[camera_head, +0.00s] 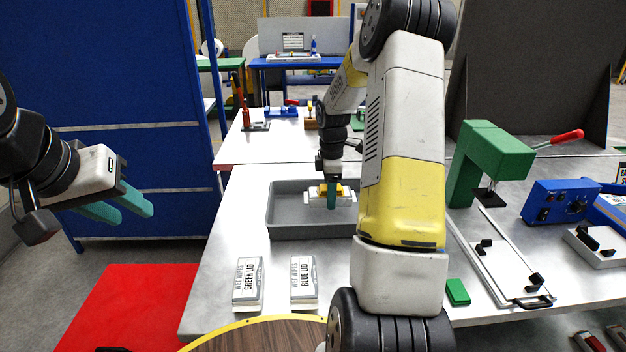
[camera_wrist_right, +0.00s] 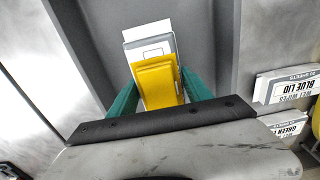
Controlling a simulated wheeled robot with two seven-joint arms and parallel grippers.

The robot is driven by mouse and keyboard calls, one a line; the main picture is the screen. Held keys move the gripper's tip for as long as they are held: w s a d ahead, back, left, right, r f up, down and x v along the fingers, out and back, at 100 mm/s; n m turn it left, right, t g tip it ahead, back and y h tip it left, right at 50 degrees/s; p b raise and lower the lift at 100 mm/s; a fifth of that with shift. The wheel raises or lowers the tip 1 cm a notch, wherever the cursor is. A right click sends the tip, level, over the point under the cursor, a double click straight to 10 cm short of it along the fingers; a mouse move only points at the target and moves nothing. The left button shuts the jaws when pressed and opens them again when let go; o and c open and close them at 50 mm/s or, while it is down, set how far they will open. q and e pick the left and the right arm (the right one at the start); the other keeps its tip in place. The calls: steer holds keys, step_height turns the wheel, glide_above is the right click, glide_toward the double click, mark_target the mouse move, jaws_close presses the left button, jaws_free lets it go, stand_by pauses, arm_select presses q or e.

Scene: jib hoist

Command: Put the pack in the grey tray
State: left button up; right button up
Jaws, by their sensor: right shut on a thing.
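The pack, white and grey with a yellow lid (camera_head: 322,188), is at the grey tray (camera_head: 290,228) in the head view. My right gripper (camera_head: 332,192) points down over the tray, its teal fingers on either side of the yellow lid. In the right wrist view the pack (camera_wrist_right: 158,82) sits between the two teal fingers (camera_wrist_right: 160,92), with grey tray surface behind it. I cannot tell whether its underside touches the tray floor. My right arm hides the tray's right end. My left gripper (camera_head: 122,207) is open and empty, away from the table at the left.
Two white packs, labelled green lid (camera_head: 248,284) and blue lid (camera_head: 304,283), lie in front of the tray. A green press (camera_head: 478,160), a white fixture plate (camera_head: 500,260), a green block (camera_head: 457,292) and a blue box (camera_head: 560,202) stand to the right. A blue panel is at left.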

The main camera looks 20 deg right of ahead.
mark_target(329, 214)
steer(key=shift+f, duration=1.85)
steer(key=shift+f, duration=0.3)
steer(key=o, duration=1.5)
